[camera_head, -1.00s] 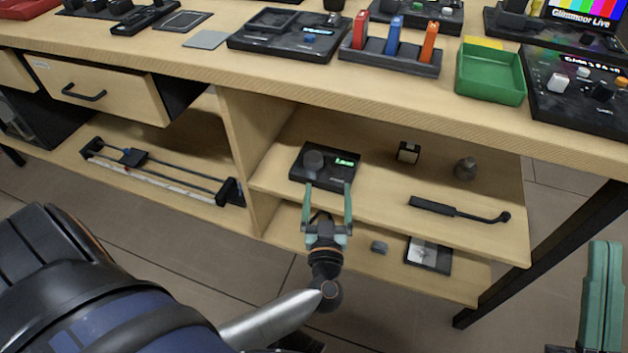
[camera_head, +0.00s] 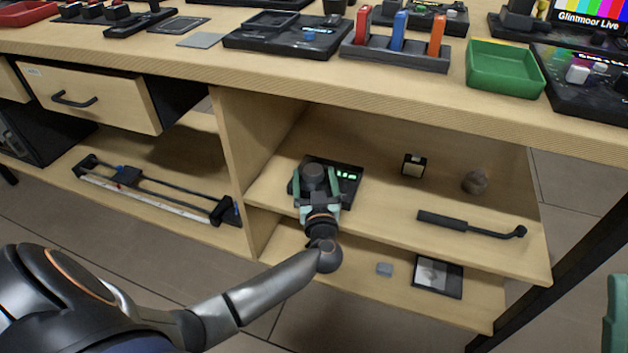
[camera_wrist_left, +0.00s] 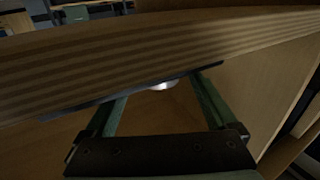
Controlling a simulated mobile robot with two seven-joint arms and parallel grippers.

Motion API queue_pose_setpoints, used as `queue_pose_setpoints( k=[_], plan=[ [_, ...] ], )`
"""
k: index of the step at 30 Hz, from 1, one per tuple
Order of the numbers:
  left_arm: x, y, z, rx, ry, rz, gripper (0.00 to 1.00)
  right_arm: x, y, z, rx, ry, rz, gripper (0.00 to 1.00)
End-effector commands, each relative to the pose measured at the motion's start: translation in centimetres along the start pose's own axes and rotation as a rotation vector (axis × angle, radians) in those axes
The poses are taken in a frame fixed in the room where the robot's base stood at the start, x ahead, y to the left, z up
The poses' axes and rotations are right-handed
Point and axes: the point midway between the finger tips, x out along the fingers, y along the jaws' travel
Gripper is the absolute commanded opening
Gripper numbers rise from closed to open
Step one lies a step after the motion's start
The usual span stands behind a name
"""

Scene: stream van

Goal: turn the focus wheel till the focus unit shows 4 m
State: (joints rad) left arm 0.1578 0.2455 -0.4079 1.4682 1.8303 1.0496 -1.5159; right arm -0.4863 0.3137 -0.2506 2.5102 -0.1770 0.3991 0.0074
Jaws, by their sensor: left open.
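The focus unit (camera_head: 352,186) is a black box on the upper shelf under the table. Its round dark grey focus wheel (camera_head: 313,173) is on the left side, and a small green readout shows on the right, too small to read. My left gripper (camera_head: 316,182) is open over the front of the unit, its two green fingers on either side of the wheel; I cannot tell whether they touch it. In the left wrist view the open fingers (camera_wrist_left: 160,92) show with a thin dark edge and a pale round spot between them. My right gripper (camera_head: 616,325) shows only partly at the right edge.
A small dark box (camera_head: 413,166), a brown round object (camera_head: 474,182) and a black handled tool (camera_head: 470,225) lie on the same shelf. The tabletop edge (camera_head: 400,98) overhangs it. An upright panel (camera_head: 237,165) stands left of the unit.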

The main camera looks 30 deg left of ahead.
Motion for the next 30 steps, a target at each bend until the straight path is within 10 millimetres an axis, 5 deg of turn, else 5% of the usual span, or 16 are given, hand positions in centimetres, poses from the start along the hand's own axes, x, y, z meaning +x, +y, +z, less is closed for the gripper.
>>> queue_pose_setpoints(
  k=[12, 30],
  plan=[
    [0.85, -0.02, -0.04, 0.000, 0.000, 0.000, 0.90, -0.23, -0.21, 0.28, -0.005, -0.003, -0.004, 0.00],
    [0.80, -0.01, -0.01, -0.001, -0.001, 0.000, 0.22, -0.23, -0.20, 0.28, -0.003, -0.003, -0.001, 0.00]
  ],
)
